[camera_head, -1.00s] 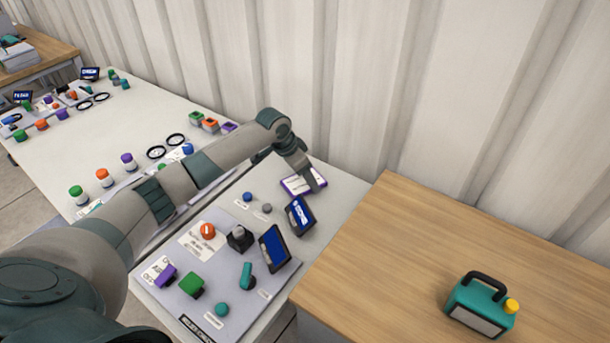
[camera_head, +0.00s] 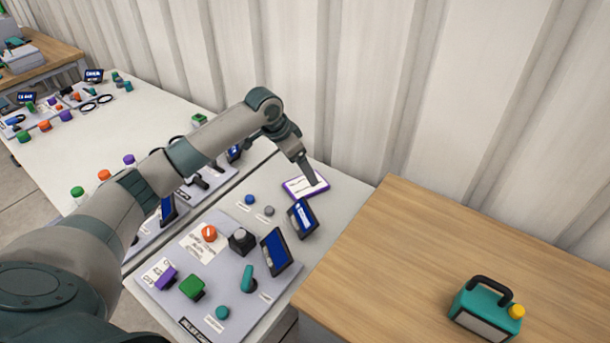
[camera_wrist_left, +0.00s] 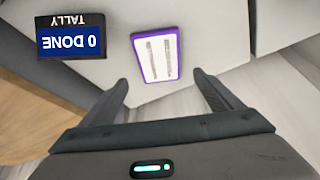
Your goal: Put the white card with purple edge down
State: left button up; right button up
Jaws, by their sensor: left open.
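The white card with purple edge (camera_head: 295,189) lies flat on the white table near its back edge, behind the small dark screens. It also shows in the left wrist view (camera_wrist_left: 157,57), beyond the fingertips. My left gripper (camera_head: 311,182) is above the card in the head view and hides part of it. In the left wrist view the left gripper (camera_wrist_left: 163,84) has its two fingers wide apart with nothing between them. The card looks clear of both fingers. My right gripper is not in view.
A tally screen (camera_wrist_left: 71,38) reads 0 DONE. A grey control panel (camera_head: 215,262) with knobs, buttons and dark screens fills the table front. A wooden table (camera_head: 400,260) at the right holds a teal case (camera_head: 485,308). The corrugated wall (camera_head: 400,90) stands close behind.

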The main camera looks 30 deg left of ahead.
pick_arm(q)
jog(key=v, duration=0.5)
jog(key=shift+r+b, duration=0.1)
jog(key=shift+b, duration=0.2)
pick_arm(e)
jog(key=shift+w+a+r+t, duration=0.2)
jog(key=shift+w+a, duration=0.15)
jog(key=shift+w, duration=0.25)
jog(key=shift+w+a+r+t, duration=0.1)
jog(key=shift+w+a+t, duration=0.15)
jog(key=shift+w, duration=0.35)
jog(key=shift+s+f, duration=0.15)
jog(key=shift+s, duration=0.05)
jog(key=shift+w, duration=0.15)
